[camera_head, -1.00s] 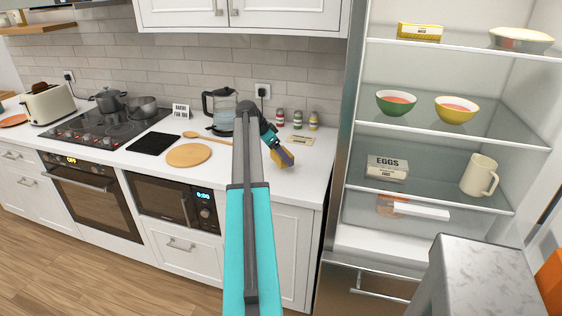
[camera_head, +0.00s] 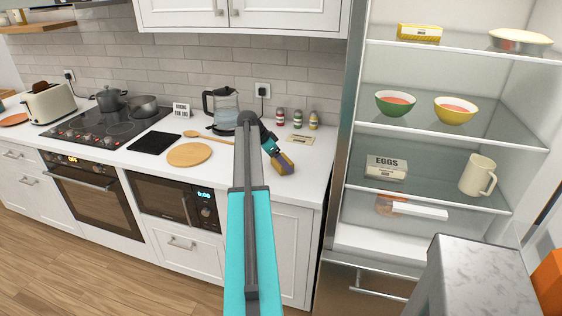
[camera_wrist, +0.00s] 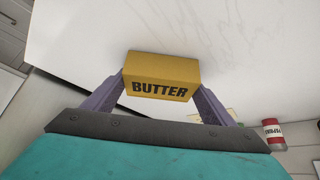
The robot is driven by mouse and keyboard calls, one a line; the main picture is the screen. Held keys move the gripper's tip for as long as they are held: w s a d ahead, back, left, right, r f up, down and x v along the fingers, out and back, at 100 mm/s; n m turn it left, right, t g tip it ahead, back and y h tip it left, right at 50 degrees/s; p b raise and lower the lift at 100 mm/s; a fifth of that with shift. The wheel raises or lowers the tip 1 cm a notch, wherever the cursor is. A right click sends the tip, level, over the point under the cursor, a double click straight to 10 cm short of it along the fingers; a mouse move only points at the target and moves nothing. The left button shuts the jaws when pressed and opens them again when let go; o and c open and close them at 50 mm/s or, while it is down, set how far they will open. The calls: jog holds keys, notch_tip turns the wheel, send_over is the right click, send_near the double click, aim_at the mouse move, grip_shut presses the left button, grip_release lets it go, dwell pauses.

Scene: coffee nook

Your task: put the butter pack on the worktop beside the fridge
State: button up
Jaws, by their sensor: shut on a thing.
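My gripper (camera_wrist: 160,92) is shut on the yellow butter pack (camera_wrist: 160,70), with one finger on each end; the word BUTTER faces the wrist camera. In the head view the butter pack (camera_head: 284,164) is small and partly covered by my gripper (camera_head: 279,157). It is at the right end of the white worktop (camera_head: 285,187), close to the fridge (camera_head: 345,150). I cannot tell whether the pack touches the worktop.
Spice jars (camera_head: 297,119) and a small cream-coloured item (camera_head: 299,140) lie behind the gripper. A kettle (camera_head: 221,110) and a round wooden board (camera_head: 189,154) are to the left. The open fridge holds bowls, an egg box (camera_head: 386,167) and a jug (camera_head: 478,175). The worktop's front right corner is clear.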

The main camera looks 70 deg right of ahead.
jog(key=shift+f, duration=0.1)
jog(key=o, duration=1.2)
jog(key=shift+o, duration=0.2)
jog(key=shift+r, duration=0.2)
jog(key=b+v, duration=0.2)
jog(key=v, duration=1)
jog(key=shift+b, duration=0.35)
